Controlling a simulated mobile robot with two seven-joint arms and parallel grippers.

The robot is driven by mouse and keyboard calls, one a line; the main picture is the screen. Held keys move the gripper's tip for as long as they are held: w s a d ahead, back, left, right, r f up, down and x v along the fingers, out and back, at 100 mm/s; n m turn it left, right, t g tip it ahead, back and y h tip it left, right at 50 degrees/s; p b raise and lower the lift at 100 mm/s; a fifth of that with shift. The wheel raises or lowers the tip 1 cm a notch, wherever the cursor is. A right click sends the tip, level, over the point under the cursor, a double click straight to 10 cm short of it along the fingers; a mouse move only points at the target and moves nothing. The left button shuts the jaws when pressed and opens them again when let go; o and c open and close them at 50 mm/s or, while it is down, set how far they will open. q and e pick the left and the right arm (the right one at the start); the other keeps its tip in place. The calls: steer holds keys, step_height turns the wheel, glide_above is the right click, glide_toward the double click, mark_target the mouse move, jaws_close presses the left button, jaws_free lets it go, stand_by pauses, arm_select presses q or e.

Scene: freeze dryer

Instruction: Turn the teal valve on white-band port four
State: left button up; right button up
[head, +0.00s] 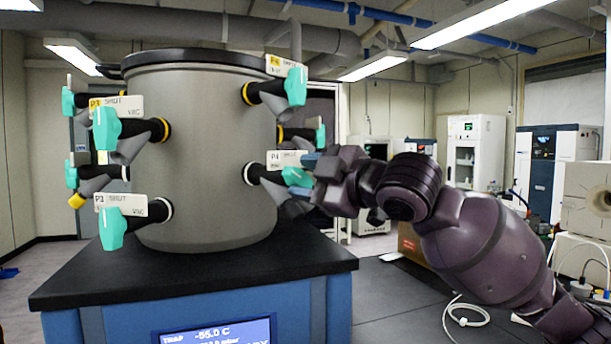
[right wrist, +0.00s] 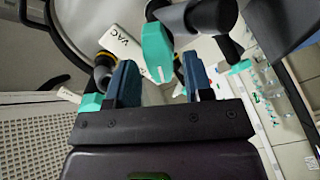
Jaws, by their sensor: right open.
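The white-band port four (head: 251,174) sticks out from the lower right of the grey drum, with a "P4" tag (head: 287,160) above it. Its teal valve handle (head: 297,177) is at the outer end, partly covered by my gripper. My right gripper (head: 308,174) is open right at this handle, coming from the right. In the right wrist view the two blue fingers (right wrist: 158,68) are apart, and a teal handle (right wrist: 157,48) shows between and beyond their tips. I cannot tell whether a finger touches it. My left gripper is out of view.
A yellow-band port with a teal handle (head: 295,86) is directly above. Another yellow-band valve (head: 320,136) sits behind, close to my gripper. More teal valves (head: 106,128) are on the drum's left. The black bench top (head: 300,262) lies below.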

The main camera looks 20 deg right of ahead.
steer(key=shift+w+a, duration=0.15)
steer(key=shift+w, duration=0.1)
steer(key=shift+c, duration=0.5)
jaws_close()
